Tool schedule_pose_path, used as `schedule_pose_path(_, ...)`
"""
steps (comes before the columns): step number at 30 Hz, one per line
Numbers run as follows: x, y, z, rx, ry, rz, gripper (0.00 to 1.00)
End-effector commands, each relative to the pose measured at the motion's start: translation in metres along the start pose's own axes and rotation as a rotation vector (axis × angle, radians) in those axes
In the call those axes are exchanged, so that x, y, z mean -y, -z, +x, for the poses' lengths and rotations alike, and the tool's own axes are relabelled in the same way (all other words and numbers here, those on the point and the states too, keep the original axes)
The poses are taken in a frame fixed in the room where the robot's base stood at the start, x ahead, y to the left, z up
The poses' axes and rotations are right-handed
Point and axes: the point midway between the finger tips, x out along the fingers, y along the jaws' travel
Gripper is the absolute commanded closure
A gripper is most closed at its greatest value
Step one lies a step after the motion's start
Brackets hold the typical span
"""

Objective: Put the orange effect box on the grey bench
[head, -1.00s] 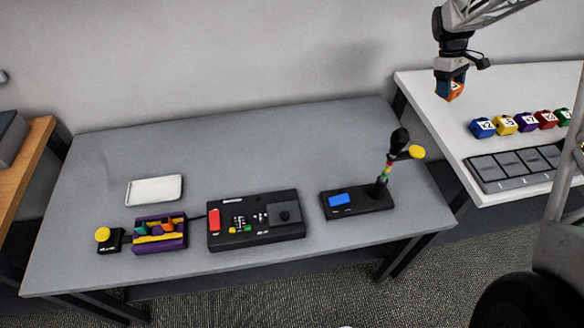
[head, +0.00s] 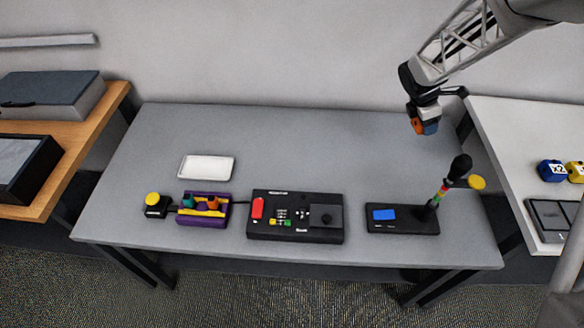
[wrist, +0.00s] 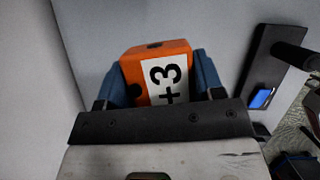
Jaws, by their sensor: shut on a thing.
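The orange effect box (wrist: 150,63) has a white label reading "+3". My gripper (head: 424,128) is shut on it, with a blue finger on each side of the box in the wrist view. In the head view the orange box (head: 417,126) is partly hidden by the gripper. The gripper holds it in the air over the back right part of the grey bench (head: 300,140), apart from the surface as far as I can tell.
On the bench stand a white tray (head: 207,167), a yellow-button box (head: 155,205), a purple box (head: 204,220), a black control panel (head: 262,232) and a black base with a stick (head: 402,226). A white table (head: 510,150) is at right. The bench's back middle is clear.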

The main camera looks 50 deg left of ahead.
Motion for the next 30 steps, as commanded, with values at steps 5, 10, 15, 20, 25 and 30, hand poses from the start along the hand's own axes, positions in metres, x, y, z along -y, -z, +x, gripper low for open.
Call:
schedule_pose_path(5, -0.006, 0.056, -0.009, -0.001, -0.102, -0.251, 0.7)
schedule_pose_path(10, -0.009, 0.108, -0.019, -0.001, -0.207, -0.499, 0.7)
schedule_pose_path(15, -0.008, 0.157, -0.029, -0.001, -0.304, -0.734, 0.7)
schedule_pose_path(20, -0.004, 0.193, -0.036, -0.001, -0.377, -0.91, 0.7)
schedule_pose_path(25, 0.0, 0.223, -0.044, 0.0, -0.439, -1.057, 0.7)
schedule_pose_path(30, 0.004, 0.244, -0.049, 0.0, -0.485, -1.168, 0.7)
